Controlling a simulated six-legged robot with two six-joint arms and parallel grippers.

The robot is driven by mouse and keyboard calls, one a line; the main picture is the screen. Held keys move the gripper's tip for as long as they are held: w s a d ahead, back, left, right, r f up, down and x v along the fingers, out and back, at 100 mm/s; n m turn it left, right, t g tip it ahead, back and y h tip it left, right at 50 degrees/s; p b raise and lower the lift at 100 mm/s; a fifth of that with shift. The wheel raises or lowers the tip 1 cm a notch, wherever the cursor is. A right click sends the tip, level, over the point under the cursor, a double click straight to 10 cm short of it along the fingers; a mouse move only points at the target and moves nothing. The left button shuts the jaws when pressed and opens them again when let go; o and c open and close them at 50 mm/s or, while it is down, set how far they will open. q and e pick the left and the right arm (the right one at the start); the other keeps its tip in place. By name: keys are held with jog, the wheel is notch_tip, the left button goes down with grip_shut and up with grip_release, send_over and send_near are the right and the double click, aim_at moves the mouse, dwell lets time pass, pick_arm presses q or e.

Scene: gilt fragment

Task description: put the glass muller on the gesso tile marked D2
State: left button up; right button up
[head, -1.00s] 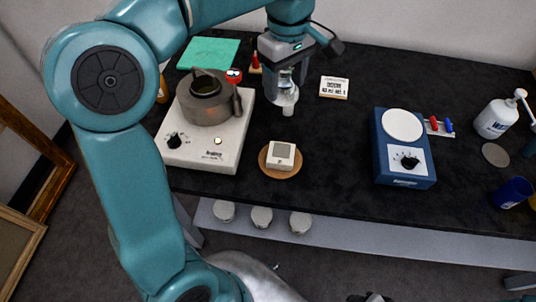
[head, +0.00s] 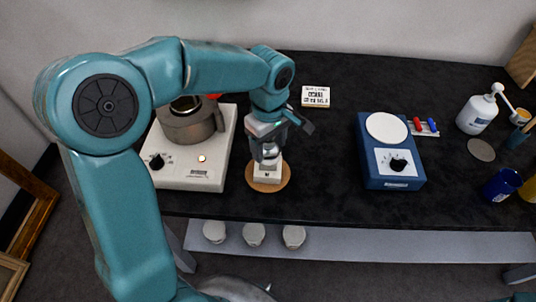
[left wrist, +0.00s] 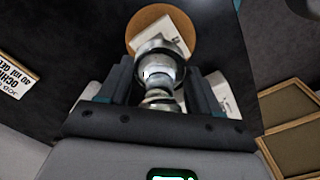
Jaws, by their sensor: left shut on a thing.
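My left gripper (head: 268,150) is shut on the glass muller (head: 270,157), a clear, shiny piece held upright between the fingers. The muller also shows in the left wrist view (left wrist: 160,66). Directly below it a pale square tile (head: 267,177) lies on a round cork mat (head: 284,180); the tile also shows in the left wrist view (left wrist: 177,30), partly hidden by the muller. I cannot read a mark on the tile, and I cannot tell whether the muller touches it. My right gripper is not in view.
A white hotplate (head: 186,177) with a grey pot (head: 190,126) stands left of the mat. A blue device (head: 389,170) with a round white plate stands to the right. The black table between mat and blue device is clear.

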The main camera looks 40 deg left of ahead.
aim_at(268, 156)
pick_arm(q)
jog(key=shift+f, duration=2.05)
jog(key=shift+f, duration=0.1)
jog(key=o, duration=1.3)
jog(key=shift+a, duration=0.1)
jog(key=shift+c, duration=0.2)
notch_tip(268, 156, up, 12)
jog(key=shift+s+r, duration=0.1)
jog(key=shift+s, duration=0.1)
